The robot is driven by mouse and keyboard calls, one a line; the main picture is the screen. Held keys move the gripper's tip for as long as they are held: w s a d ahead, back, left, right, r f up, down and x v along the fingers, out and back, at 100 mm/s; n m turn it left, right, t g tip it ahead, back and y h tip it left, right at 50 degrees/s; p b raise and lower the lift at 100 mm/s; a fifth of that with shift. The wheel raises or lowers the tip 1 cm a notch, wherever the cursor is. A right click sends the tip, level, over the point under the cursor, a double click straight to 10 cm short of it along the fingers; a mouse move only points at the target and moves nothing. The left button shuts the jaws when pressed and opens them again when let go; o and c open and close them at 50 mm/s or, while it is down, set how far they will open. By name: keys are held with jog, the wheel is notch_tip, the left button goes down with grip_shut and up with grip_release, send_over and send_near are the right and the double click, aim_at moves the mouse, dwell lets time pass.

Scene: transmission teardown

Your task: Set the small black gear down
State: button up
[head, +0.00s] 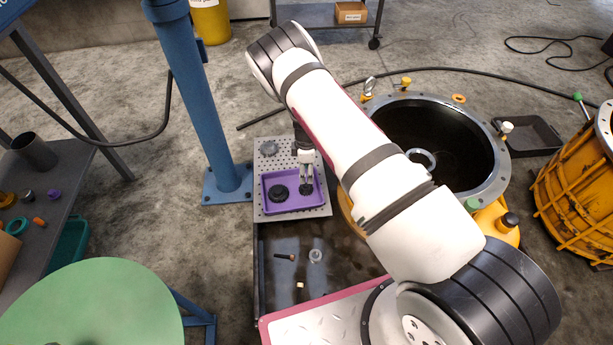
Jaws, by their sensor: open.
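The purple tray (291,209) lies on a perforated grey plate. A small black gear (306,189) sits in the right part of the tray, directly below my gripper. A larger black round part (278,193) lies in the left part of the tray. My gripper (306,181) points down over the small gear with its jaws open. The fingertips are right at the small gear; I cannot tell whether they touch it.
The perforated plate (265,160) carries a grey gear (269,147) behind the tray. A blue post (205,110) stands close on the left. A large open housing (493,180) stands to the right. Small parts lie on the dark surface (275,270) in front.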

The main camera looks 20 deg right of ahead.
jog(key=s+a+r+m+y+p, duration=0.1)
jog(key=a+r+m, duration=0.1)
jog(key=r, duration=1.1)
jog(key=s+a+r+m+y, duration=0.1)
jog(key=r+m, duration=0.1)
jog(key=r, duration=1)
jog(key=s+a+r+m+y, duration=0.1)
jog(key=s+r, duration=0.4)
jog(key=r, duration=0.4)
jog(key=s+a+r+m, duration=0.1)
jog(key=s+r+m, duration=0.1)
jog(key=s+r, duration=0.5)
jog(key=s+r+m, duration=0.3)
jog(key=s+r, duration=1)
jog(key=s, duration=0.3)
jog(key=s+d+m+h, duration=0.1)
jog(key=s+d+m, duration=0.1)
jog(key=s, duration=0.6)
jog(key=s+d+f+m+h, duration=0.1)
jog(key=s+d+m+h, duration=0.1)
jog(key=s, duration=0.6)
jog(key=shift+m, duration=0.3)
